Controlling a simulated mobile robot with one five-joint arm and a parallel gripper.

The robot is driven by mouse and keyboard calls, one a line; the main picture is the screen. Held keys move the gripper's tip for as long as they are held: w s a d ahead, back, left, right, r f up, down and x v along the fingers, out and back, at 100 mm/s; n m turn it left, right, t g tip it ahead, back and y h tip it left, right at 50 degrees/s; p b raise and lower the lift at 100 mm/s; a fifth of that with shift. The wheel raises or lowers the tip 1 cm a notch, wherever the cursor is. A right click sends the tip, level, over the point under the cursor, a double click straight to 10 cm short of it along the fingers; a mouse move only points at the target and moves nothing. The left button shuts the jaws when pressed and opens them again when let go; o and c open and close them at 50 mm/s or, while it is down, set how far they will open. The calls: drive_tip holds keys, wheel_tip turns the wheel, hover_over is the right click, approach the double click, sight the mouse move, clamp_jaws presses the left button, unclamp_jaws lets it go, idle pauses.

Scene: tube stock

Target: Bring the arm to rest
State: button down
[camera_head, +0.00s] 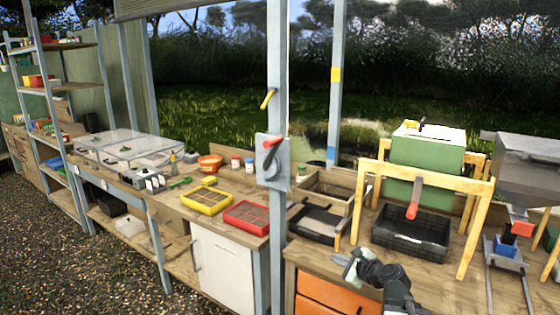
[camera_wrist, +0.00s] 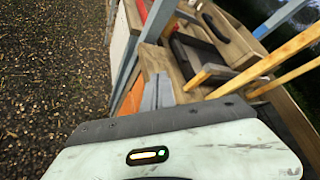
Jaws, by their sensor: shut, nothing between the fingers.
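My gripper (camera_head: 345,262) is at the lower middle of the head view, at the end of my dark arm. It is above the front part of the right wooden bench (camera_head: 310,258), near the orange drawers (camera_head: 335,296). Its grey fingers are together with nothing between them. In the wrist view the fingers (camera_wrist: 158,92) point away over the bench edge, past the pale housing with a small lit display. I cannot tell the exact gap between the fingers and the bench top.
A black crate (camera_head: 410,238) sits under a wooden frame (camera_head: 372,190) behind my gripper. A black tray (camera_head: 318,222) lies left of it. A grey post (camera_head: 277,110) carries a red-handled switch box (camera_head: 273,165). Yellow (camera_head: 206,200) and red (camera_head: 246,217) trays lie on the left bench.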

drive_tip(key=s+a+f+n+g+h, duration=0.1)
drive_tip(key=s+a+f+n+g, duration=0.75)
drive_tip(key=a+n, duration=0.45)
drive_tip(key=s+d+f+n+g+h, duration=0.3)
drive_tip(key=s+d+f+n+h, duration=0.1)
drive_tip(key=s+d+n, duration=0.5)
drive_tip(key=shift+s+f+h, duration=0.4)
drive_tip(key=shift+f, duration=0.3)
drive_tip(key=shift+d+g, duration=0.15)
drive_tip(key=shift+g, duration=0.1)
